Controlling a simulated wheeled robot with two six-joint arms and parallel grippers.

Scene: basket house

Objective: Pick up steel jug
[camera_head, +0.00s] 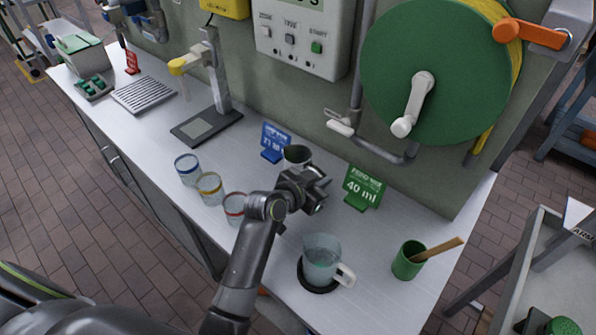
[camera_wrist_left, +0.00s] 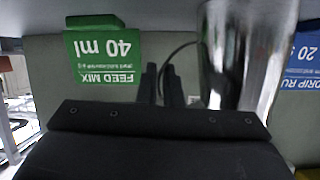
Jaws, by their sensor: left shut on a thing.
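The steel jug (camera_head: 297,153) is at the back of the counter, between the blue sign and the green sign, mostly hidden behind my left gripper. In the left wrist view the shiny jug (camera_wrist_left: 250,55) fills the upper right, with its thin handle loop reaching toward the fingers. My left gripper (camera_head: 312,186) is shut on the jug at its handle side. In the wrist view its dark fingers (camera_wrist_left: 162,84) stand beside the jug body. The jug's base is hidden, so I cannot tell whether it touches the counter. My right gripper is not in view.
Three glasses with blue (camera_head: 187,169), yellow (camera_head: 210,188) and red (camera_head: 235,208) rims stand left of my arm. A clear pitcher (camera_head: 322,261) on a dark round pad and a green cup (camera_head: 408,260) stand front right. A green 40 ml sign (camera_head: 363,187) and a blue sign (camera_head: 275,142) flank the jug.

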